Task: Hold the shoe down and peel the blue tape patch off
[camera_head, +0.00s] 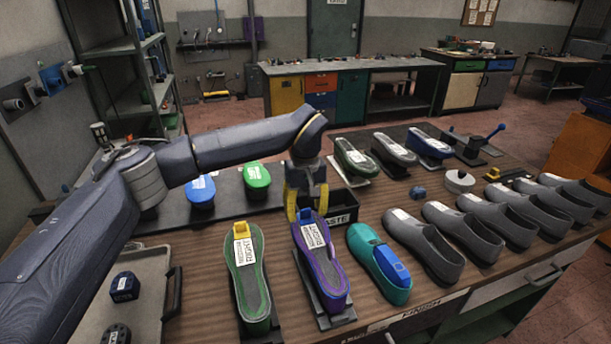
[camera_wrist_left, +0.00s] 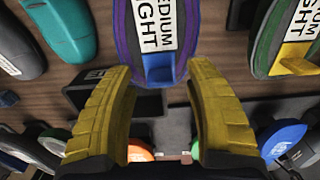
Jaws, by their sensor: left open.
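A purple shoe (camera_head: 322,266) with a white label lies on a dark stand near the table's front. A small blue tape patch (camera_wrist_left: 160,68) sits at its far end, below the label; it also shows in the head view (camera_head: 306,215). My left gripper (camera_head: 307,205), with yellow fingers, is open and empty over that end. In the left wrist view its fingertips (camera_wrist_left: 160,78) lie on either side of the patch, with a gap to each; contact is not visible. My right gripper is not in view.
A green shoe (camera_head: 248,275) with a yellow tab stands left; a teal shoe (camera_head: 371,258) with a blue block stands right. A black waste bin (camera_head: 342,215) sits just behind the gripper. Several grey shoes (camera_head: 425,243) fill the right side. A grey tray (camera_head: 152,272) lies left.

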